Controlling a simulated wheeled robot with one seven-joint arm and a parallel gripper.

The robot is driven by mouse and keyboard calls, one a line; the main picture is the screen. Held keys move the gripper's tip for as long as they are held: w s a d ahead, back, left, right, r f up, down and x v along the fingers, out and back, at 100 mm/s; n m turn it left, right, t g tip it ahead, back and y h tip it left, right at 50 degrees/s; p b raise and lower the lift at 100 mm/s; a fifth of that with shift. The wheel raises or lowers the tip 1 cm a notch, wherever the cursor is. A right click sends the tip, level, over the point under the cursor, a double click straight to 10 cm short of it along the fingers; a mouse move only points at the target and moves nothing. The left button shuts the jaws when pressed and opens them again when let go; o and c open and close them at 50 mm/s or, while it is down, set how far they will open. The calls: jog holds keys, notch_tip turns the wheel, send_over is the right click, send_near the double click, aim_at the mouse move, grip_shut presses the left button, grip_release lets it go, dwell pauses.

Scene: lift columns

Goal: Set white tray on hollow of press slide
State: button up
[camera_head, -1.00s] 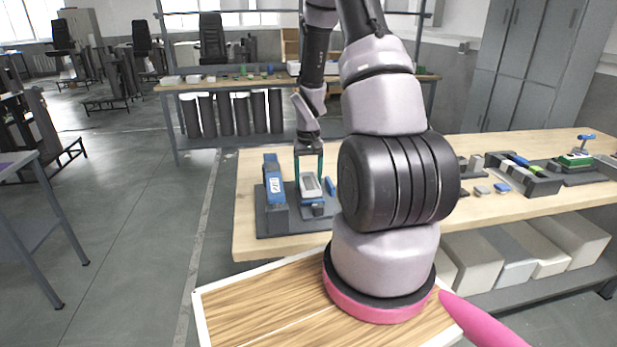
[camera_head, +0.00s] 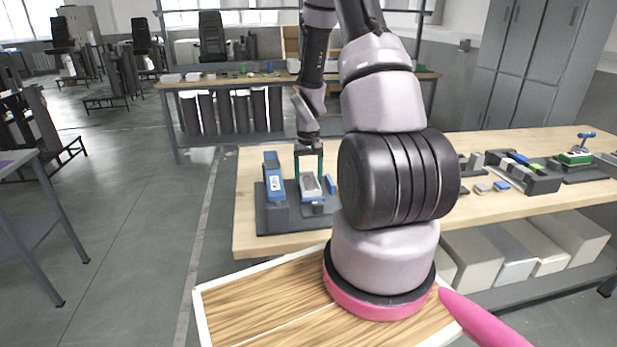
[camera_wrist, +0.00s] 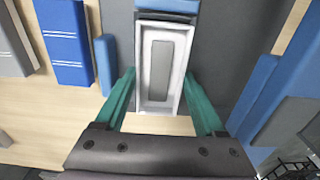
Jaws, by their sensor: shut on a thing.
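The white tray (camera_head: 312,187) is a small narrow box; in the wrist view it (camera_wrist: 160,31) lies lengthwise with a flat grey piece (camera_wrist: 160,70) inside. My gripper (camera_head: 311,180) points down, its teal fingers on the tray's two long sides. It also shows in the wrist view (camera_wrist: 160,92), shut on the tray. The tray is at the press, over or on the slide; my view does not show whether it rests in the hollow, which is hidden under it. The press has a dark base (camera_head: 268,223) and a blue-topped upright part (camera_head: 273,177) left of my gripper.
A small blue bar (camera_head: 331,185) stands just right of the tray. The wooden bench (camera_head: 247,200) has free room left of the press. More fixtures and blocks (camera_head: 535,178) stand at the right. A blue block (camera_wrist: 64,42) is at the wrist view's left.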

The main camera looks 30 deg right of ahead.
jog(key=shift+f, duration=0.5)
dwell(0.7)
jog(key=o, duration=1.4)
jog(key=shift+c, duration=0.2)
jog(key=shift+r, duration=3.5)
